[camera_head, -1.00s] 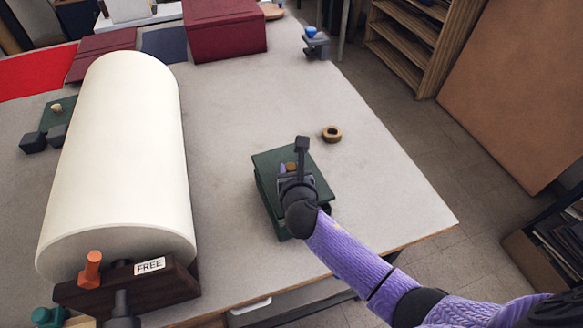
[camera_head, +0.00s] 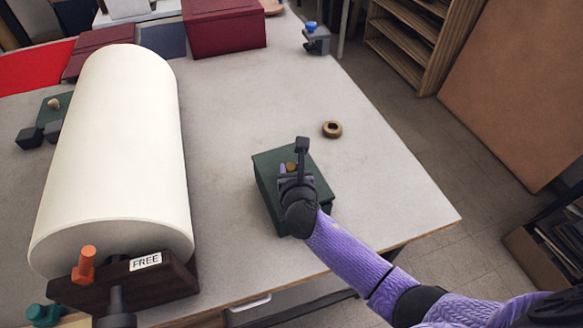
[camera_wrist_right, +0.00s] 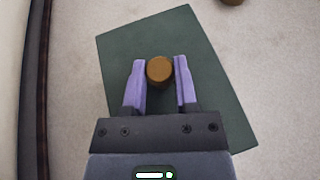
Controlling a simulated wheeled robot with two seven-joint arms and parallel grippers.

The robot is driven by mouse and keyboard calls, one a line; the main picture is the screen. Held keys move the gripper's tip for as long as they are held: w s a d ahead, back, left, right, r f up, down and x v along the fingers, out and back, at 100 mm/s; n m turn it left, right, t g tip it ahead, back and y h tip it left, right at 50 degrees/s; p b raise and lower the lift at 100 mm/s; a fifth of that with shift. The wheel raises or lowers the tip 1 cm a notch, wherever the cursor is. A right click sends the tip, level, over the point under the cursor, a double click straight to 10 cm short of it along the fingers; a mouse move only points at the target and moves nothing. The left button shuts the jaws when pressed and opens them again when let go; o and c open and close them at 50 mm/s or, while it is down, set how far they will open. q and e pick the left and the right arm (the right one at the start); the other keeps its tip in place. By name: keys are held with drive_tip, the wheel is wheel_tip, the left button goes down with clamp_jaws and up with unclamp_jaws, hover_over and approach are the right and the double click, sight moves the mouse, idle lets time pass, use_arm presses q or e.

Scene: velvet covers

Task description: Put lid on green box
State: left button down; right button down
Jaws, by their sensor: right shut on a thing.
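A dark green box (camera_head: 268,205) stands on the table near its front right part, with a flat green lid (camera_head: 266,158) at its top. I cannot tell whether the lid is fully seated on the box. My right gripper (camera_head: 289,169) is above it, pointing down. In the right wrist view, the two purple fingers (camera_wrist_right: 160,75) are shut on the round brown knob (camera_wrist_right: 159,71) of the green lid (camera_wrist_right: 205,60). The gripper and wrist hide part of the lid and box. My left gripper is not in view.
A large cream roll (camera_head: 115,150) on a dark wooden stand marked FREE fills the left. A dark red box (camera_head: 224,30) and a clamp (camera_head: 316,38) are at the back. A green piece with a pale knob (camera_head: 54,103) is far left.

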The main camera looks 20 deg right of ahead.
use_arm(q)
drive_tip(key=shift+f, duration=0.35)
use_arm(e)
drive_tip(key=shift+f, duration=0.4)
use_arm(q)
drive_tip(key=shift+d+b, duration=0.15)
drive_tip(key=shift+b, duration=0.15)
use_arm(e)
drive_tip(key=shift+f, duration=0.1)
drive_tip(key=shift+f, duration=0.25)
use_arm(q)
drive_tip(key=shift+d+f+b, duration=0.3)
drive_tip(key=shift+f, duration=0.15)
use_arm(e)
drive_tip(key=shift+f, duration=0.2)
drive_tip(key=shift+c, duration=1.8)
unclamp_jaws()
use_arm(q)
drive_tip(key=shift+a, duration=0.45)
use_arm(e)
drive_tip(key=shift+o, duration=0.2)
